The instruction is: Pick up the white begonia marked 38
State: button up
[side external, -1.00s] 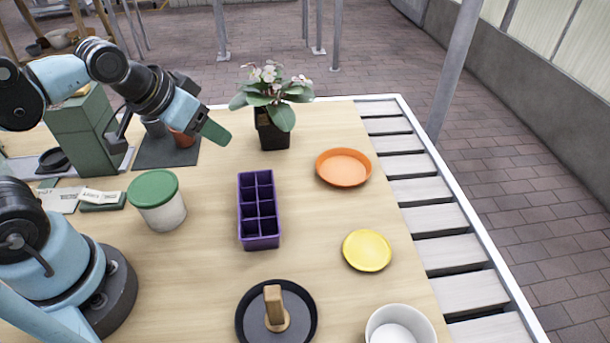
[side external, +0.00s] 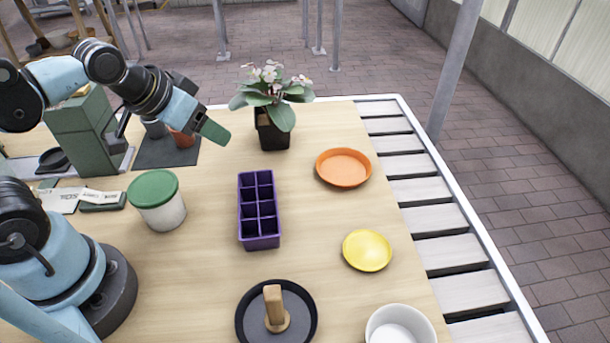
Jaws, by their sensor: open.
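The white begonia (side external: 272,88) has broad green leaves and pale, slightly pinkish white flowers. It stands upright in a black square pot (side external: 272,133) at the back of the wooden table. I cannot make out a number 38 on it. My gripper (side external: 215,131) is in the air to the left of the pot, with its green finger pointing down and right. It is open and empty, apart from the plant. Only one finger shows clearly; the other is hidden.
A purple cell tray (side external: 258,243) stands mid-table, with a green-lidded tub (side external: 157,207) to its left. An orange saucer (side external: 343,167) and a yellow saucer (side external: 367,250) lie right. A black dish (side external: 248,322) and white bowl (side external: 400,315) are in front. A terracotta pot (side external: 182,138) is behind my gripper.

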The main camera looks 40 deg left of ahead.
jog(key=o, duration=0.7)
jog(key=shift+c, duration=0.2)
jog(key=n+t+h, duration=0.2)
jog(key=n+h, duration=0.7)
jog(key=n, duration=1.8)
send_near(282, 120)
jog(key=shift+t, duration=0.3)
jog(key=x, duration=0.8)
jog(key=shift+s+f, duration=0.15)
jog(key=shift+s, duration=0.05)
